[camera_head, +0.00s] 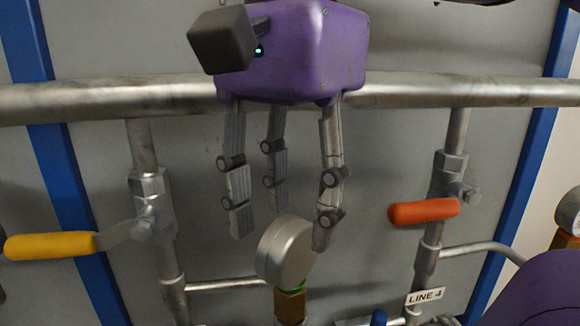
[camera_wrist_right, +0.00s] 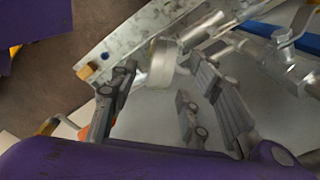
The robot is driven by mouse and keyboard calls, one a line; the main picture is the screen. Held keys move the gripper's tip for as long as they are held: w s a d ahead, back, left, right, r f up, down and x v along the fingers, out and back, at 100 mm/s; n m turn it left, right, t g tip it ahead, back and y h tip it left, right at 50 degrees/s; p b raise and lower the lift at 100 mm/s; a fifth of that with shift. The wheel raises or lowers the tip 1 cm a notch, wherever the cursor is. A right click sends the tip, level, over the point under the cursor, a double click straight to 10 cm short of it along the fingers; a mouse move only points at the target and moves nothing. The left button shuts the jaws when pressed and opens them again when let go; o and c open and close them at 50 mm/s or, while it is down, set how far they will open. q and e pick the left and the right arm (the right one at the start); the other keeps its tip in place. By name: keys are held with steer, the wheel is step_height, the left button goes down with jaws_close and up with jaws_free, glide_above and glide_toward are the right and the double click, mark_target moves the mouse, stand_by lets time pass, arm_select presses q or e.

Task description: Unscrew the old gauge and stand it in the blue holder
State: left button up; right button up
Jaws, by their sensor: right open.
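The round silver gauge (camera_head: 284,250) stands upright on a brass fitting (camera_head: 290,305) with a green ring at its top, low in the head view. Its face is turned away. My right gripper (camera_head: 280,229) is open, its three fingers pointing down just above and around the top of the gauge. One finger overlaps the gauge's right edge in the picture; I cannot tell whether it touches. The gauge (camera_wrist_right: 161,63) also shows beyond the spread fingers (camera_wrist_right: 170,98) in the right wrist view. No blue holder is clearly identifiable. My left gripper is out of view.
A yellow-handled valve (camera_head: 50,245) stands at left and an orange-handled valve (camera_head: 423,212) at right, by a "LINE 4" tag (camera_head: 425,296). A horizontal pipe (camera_head: 110,98) runs behind my gripper. Another round gauge (camera_head: 569,211) is at the right edge. A small blue part (camera_head: 379,317) shows at the bottom.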

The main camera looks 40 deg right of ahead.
mark_target(291, 223)
steer(key=shift+f, duration=1.65)
jaws_close()
